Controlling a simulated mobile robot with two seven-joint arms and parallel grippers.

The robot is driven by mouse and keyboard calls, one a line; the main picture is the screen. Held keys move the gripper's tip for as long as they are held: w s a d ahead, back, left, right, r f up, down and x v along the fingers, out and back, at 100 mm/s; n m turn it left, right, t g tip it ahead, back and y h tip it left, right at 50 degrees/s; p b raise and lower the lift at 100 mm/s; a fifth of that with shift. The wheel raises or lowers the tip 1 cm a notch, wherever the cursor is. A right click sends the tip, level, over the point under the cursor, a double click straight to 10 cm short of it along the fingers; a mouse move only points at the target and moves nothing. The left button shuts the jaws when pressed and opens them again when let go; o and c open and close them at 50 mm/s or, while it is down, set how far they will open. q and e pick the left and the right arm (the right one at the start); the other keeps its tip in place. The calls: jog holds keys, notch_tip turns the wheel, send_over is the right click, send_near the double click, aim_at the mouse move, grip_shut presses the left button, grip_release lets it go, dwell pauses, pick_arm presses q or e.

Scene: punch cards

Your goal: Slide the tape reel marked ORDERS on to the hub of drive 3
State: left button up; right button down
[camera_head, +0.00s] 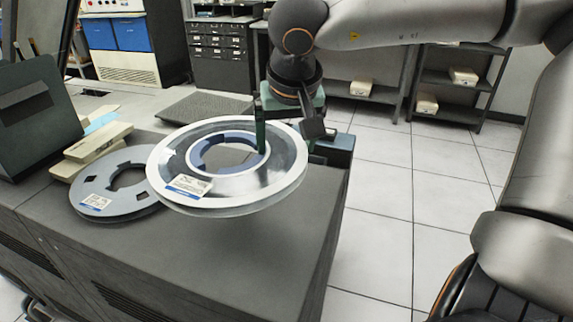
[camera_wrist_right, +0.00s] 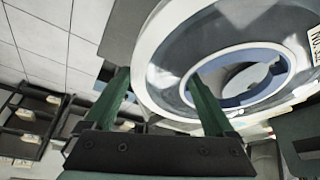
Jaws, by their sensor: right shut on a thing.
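A large clear tape reel with a white rim and a blue ring around its centre hole (camera_head: 285,172) is in my right gripper (camera_head: 284,145). The gripper is shut on the reel's far right side. The reel is nearly level above the grey cabinet top and overlaps a second reel in the picture. Its label is too small to read. The held reel also shows in the right wrist view (camera_wrist_right: 165,55), by the green fingers (camera_wrist_right: 165,100). The second, grey reel (camera_head: 88,183) lies on the cabinet top, its label also unreadable. No drive hub can be made out. My left gripper is not in view.
The cabinet top (camera_head: 270,245) is bare at the front right. Beige boxes (camera_head: 92,150) stand behind the grey reel, and a dark unit (camera_head: 35,115) is at the left. Shelves (camera_head: 375,95) with small boxes stand at the back. Tiled floor is clear to the right.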

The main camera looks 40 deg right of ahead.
notch_tip(320, 180, up, 5)
jog(key=shift+p, duration=0.4)
notch_tip(320, 180, up, 3)
jog(key=shift+f+p, duration=0.15)
jog(key=shift+p, duration=1.05)
notch_tip(320, 180, up, 2)
jog(key=shift+r+p, duration=0.15)
jog(key=shift+p, duration=1)
